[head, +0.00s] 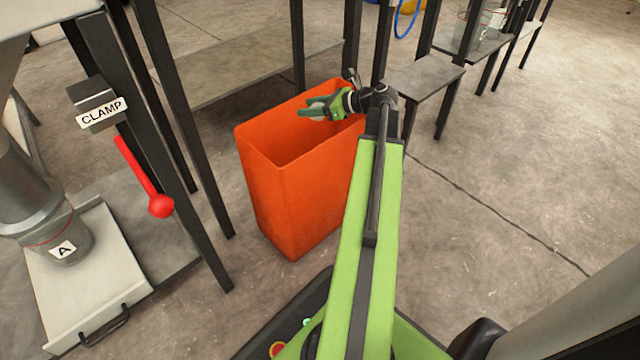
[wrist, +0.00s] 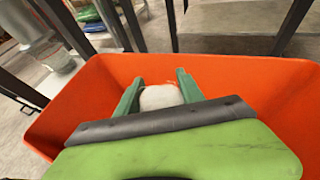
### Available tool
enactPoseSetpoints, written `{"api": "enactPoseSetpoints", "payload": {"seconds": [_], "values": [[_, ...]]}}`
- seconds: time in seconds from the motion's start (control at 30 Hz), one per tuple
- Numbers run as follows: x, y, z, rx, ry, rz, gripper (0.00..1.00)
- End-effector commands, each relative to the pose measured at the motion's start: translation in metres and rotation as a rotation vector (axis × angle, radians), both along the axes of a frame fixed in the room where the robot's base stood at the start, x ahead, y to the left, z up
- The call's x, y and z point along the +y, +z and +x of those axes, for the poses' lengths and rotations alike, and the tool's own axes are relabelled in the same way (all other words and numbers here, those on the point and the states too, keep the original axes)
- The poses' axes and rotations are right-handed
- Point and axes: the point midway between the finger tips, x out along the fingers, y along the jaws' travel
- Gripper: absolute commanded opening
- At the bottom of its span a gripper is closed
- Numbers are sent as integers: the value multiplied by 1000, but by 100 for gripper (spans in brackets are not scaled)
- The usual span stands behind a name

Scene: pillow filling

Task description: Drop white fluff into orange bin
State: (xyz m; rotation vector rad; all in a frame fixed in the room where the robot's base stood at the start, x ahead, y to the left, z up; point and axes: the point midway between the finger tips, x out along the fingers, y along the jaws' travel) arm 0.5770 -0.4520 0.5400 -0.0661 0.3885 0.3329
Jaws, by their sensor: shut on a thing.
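The orange bin (head: 300,195) stands on the floor in the middle of the head view, open at the top. My gripper (head: 308,112) is over the bin's opening, near its far right rim. In the wrist view the bin (wrist: 235,75) surrounds my gripper (wrist: 160,88) on the sides. The white fluff (wrist: 160,97) sits between the two green fingers, which are shut on it.
A machine frame with a CLAMP sign (head: 100,112) and a red lever (head: 150,185) stands left of the bin. A grey tray (head: 85,280) lies below. A small grey table (head: 425,80) stands behind at right. The floor on the right is clear.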

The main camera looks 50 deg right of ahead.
Motion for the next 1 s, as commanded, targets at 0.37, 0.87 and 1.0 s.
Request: {"api": "enactPoseSetpoints", "payload": {"seconds": [0.37, 0.87, 1.0], "values": [[0, 0, 0, 0, -1, 0, 64], [-7, 11, -17, 0, -4, 0, 70], [-18, 27, -49, 0, -5, 0, 70]]}}
